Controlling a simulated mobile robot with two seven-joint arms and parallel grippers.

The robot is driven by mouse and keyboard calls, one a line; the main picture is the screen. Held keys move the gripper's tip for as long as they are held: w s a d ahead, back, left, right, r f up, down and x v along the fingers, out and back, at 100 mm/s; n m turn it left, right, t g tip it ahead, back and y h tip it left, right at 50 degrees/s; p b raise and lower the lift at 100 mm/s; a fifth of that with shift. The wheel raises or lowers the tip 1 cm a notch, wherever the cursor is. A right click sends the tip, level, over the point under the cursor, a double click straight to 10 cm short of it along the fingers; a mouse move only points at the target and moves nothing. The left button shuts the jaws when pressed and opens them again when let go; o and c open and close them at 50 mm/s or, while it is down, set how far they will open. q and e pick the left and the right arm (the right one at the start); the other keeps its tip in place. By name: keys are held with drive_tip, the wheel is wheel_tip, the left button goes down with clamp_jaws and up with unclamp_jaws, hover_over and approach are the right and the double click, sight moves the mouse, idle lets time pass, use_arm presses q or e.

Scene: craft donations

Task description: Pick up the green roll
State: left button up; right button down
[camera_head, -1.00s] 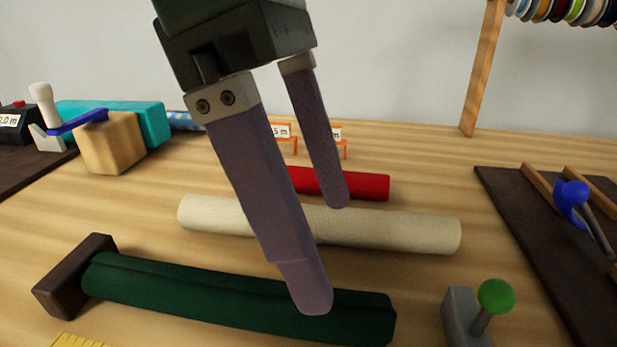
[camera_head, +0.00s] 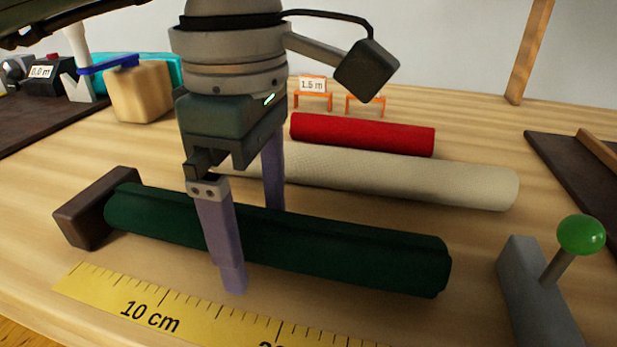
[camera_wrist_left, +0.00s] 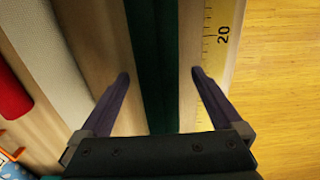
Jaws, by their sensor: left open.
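The dark green roll (camera_head: 335,248) lies on the wooden table, its left end touching or close to a dark brown block (camera_head: 92,208). My left gripper (camera_head: 254,250) points down over the roll, with one finger on the near side and one on the far side. In the left wrist view the green roll (camera_wrist_left: 153,60) runs between the two open fingers (camera_wrist_left: 160,75), with a visible gap on each side. The roll rests on the table. My right gripper is in neither view.
A cream roll (camera_head: 400,178) and a red roll (camera_head: 362,134) lie behind the green one. A yellow ruler (camera_head: 190,312) lies in front. A grey lever stand with a green knob (camera_head: 580,236) is at the right. A wooden block (camera_head: 142,93) stands back left.

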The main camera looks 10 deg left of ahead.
use_arm(q)
drive_tip(key=shift+f, duration=0.15)
clamp_jaws()
idle(0.8)
